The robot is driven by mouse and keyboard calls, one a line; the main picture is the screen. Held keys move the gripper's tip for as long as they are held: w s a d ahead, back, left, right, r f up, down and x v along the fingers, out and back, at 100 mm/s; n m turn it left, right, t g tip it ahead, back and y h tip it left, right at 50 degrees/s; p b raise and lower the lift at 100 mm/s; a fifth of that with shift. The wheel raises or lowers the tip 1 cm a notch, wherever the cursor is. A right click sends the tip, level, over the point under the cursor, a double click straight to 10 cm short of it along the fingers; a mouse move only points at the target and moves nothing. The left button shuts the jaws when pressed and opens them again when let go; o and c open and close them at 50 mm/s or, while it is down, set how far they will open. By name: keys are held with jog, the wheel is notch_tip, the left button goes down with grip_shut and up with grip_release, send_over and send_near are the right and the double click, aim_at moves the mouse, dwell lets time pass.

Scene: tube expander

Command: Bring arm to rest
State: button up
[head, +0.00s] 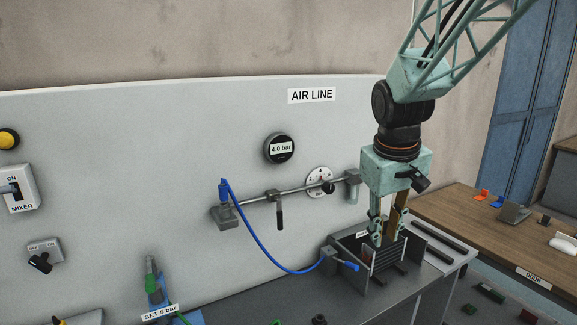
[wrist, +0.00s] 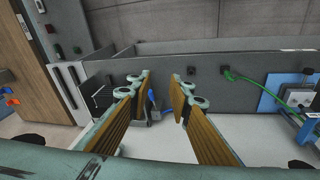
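My arm hangs down at the right of the head view. My gripper (head: 388,238) points straight down over, or just in front of, a dark open-topped box (head: 350,253) on the bench; I cannot tell whether the tips are inside it. In the wrist view my gripper (wrist: 162,88) has its two brown-padded fingers apart, with nothing held between them. A blue hose (head: 262,245) runs from the air line pipe down to a blue fitting at the box. Part of the box is hidden behind the fingers.
The air line pipe (head: 290,192) with a handle and the gauge reading 4.0 bar (head: 281,148) are on the wall panel left of my gripper. A wooden table (head: 455,222) with small coloured parts stands to the right. Dark bars lie beside the box.

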jog(key=s+a+f+m+t+y+b, duration=0.1)
jog(key=s+b, duration=0.9)
jog(key=s, duration=2.6)
jog(key=shift+a+f+m, duration=0.6)
jog(key=shift+a+m, duration=0.15)
jog(key=shift+m, duration=0.25)
